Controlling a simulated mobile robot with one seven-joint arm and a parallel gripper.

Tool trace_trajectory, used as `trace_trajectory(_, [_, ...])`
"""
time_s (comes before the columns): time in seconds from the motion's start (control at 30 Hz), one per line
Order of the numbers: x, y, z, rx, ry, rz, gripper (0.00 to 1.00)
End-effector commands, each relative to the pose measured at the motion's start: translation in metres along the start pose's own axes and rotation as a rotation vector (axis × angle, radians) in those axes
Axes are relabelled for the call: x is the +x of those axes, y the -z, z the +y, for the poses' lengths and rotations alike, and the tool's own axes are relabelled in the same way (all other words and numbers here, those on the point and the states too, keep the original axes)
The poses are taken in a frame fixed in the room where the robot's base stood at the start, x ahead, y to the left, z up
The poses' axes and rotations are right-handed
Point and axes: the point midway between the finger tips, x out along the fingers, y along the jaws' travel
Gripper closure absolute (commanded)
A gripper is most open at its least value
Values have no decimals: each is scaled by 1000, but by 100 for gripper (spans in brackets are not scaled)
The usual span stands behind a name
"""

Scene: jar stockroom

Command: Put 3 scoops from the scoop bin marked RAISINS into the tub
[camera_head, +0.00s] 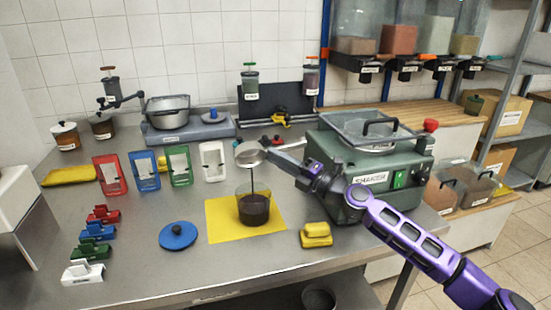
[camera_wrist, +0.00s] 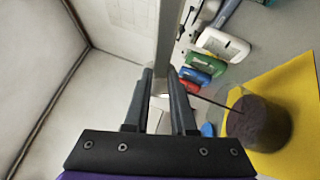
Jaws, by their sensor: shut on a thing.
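The clear tub (camera_head: 254,208) stands upright on a yellow mat (camera_head: 219,225) and holds a dark mass. In the wrist view the tub (camera_wrist: 258,124) shows at the right. My gripper (camera_head: 277,155) is shut on the handle of a metal scoop (camera_head: 250,154), above and slightly behind the tub. The handle (camera_wrist: 167,40) runs between the fingers (camera_wrist: 163,90) in the wrist view. A thin dark stream falls from the scoop into the tub. Lidded bins (camera_head: 472,184) with brown contents stand at the right. I cannot read which is marked RAISINS.
A green shaker machine (camera_head: 372,165) stands close right of the tub. A yellow block (camera_head: 316,235) and a blue lid (camera_head: 178,236) lie in front on the counter. Coloured frames (camera_head: 145,170) stand at the left. Dispensers (camera_head: 397,48) hang at the back right.

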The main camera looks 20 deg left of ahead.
Motion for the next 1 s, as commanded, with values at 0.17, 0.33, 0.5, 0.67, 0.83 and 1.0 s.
trace_trajectory(0.17, [-8,6,-52,128,117,-4,100])
trace_trajectory(0.33, [-8,5,-48,182,188,0,100])
trace_trajectory(0.5, [-7,4,-43,240,261,5,100])
trace_trajectory(0.67, [-6,4,-38,297,336,10,100])
trace_trajectory(0.83, [-5,2,-31,364,424,15,100])
trace_trajectory(1.0, [-4,2,-31,431,515,22,100])
